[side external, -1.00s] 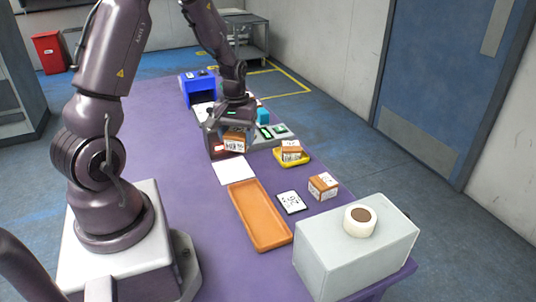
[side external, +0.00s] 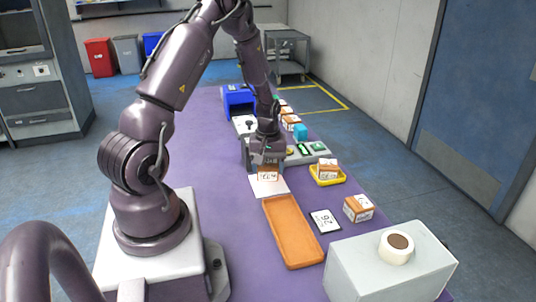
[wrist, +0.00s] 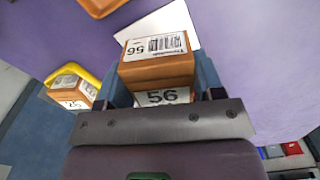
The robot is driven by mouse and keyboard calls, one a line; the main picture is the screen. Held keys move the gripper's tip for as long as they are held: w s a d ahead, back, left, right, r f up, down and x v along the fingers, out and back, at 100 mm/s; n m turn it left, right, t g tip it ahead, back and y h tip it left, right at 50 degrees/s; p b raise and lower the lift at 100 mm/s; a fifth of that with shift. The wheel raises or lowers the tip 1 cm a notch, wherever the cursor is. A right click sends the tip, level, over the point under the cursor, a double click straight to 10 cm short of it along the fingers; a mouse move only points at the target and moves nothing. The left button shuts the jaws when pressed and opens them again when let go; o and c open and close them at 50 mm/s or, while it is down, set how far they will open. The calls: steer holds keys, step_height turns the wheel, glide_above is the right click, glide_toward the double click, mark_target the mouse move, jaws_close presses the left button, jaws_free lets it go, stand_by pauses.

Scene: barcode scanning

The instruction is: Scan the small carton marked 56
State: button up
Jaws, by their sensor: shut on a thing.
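The small carton (side external: 268,173) is brown with white labels. In the wrist view the carton (wrist: 157,72) shows "56" on two faces, and one of these labels also bears a barcode. My gripper (side external: 268,163) is shut on it, and in the wrist view the blue-grey fingers of my gripper (wrist: 160,75) press its two sides. The carton is held over the far part of a white sheet (side external: 270,189); I cannot tell how high above it. A barcode scanner cannot be made out for certain.
An orange tray (side external: 267,222) lies just in front of the sheet. A card (side external: 325,221) and another carton (side external: 358,209) lie to its right. A yellow tray (side external: 329,181) holds a carton. A pale box (side external: 390,275) carries a tape roll (side external: 396,247). A blue bin (side external: 238,101) stands behind.

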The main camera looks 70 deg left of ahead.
mark_target(268, 163)
step_height(268, 163, down, 2)
steer(key=shift+f, duration=0.15)
steer(key=shift+r, duration=4.55)
